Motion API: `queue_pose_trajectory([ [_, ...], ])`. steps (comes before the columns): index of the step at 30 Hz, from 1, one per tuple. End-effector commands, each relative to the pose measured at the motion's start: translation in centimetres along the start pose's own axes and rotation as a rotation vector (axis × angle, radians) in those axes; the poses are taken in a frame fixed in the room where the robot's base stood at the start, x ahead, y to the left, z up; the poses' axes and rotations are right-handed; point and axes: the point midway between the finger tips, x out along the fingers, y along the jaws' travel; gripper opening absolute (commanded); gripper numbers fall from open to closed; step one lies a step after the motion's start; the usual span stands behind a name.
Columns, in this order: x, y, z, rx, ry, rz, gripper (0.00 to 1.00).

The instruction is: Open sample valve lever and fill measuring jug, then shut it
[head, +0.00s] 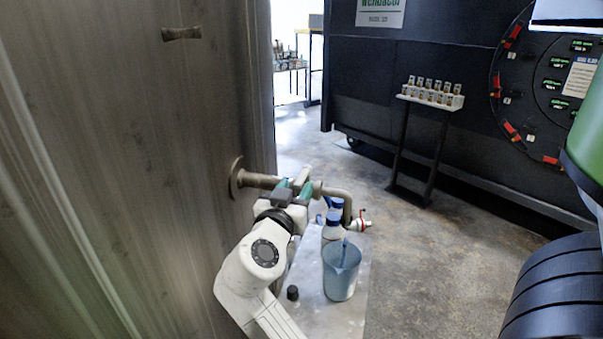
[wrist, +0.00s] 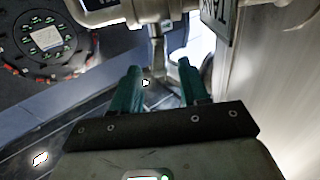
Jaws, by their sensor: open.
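A metal sample pipe (head: 258,181) comes out of the tank wall and bends down at its right end. A pale valve lever (head: 303,175) shows at the pipe, by my gripper (head: 294,187). In the wrist view, the lever (wrist: 158,52) hangs from the pipe body and its end lies between the two teal fingers of my gripper (wrist: 158,72). The fingers are open, with gaps on both sides of the lever. The translucent blue measuring jug (head: 341,272) stands upright on a small grey table (head: 322,318), below and right of my gripper.
Blue-capped bottles (head: 331,232) stand behind the jug, close to the pipe. A small black knob-like thing (head: 292,292) sits left of the jug. A sample rack (head: 430,100) stands farther back. Open floor lies to the right.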

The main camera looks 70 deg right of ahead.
Motion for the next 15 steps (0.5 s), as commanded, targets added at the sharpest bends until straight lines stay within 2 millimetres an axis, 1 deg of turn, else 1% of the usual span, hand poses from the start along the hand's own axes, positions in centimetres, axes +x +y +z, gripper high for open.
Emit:
queue_pose_trajectory([
  [1,1.0,0.1,-0.3,-0.001,-0.001,0.004,0.45],
  [3,2.3,0.1,-0.3,0.000,-0.001,0.004,0.45],
  [7,4.2,0.1,-0.2,0.000,-0.001,0.003,0.45],
  [12,5.5,0.0,-0.1,0.000,0.000,0.001,0.45],
  [15,5.8,0.0,-0.1,0.000,0.000,0.001,0.45],
])
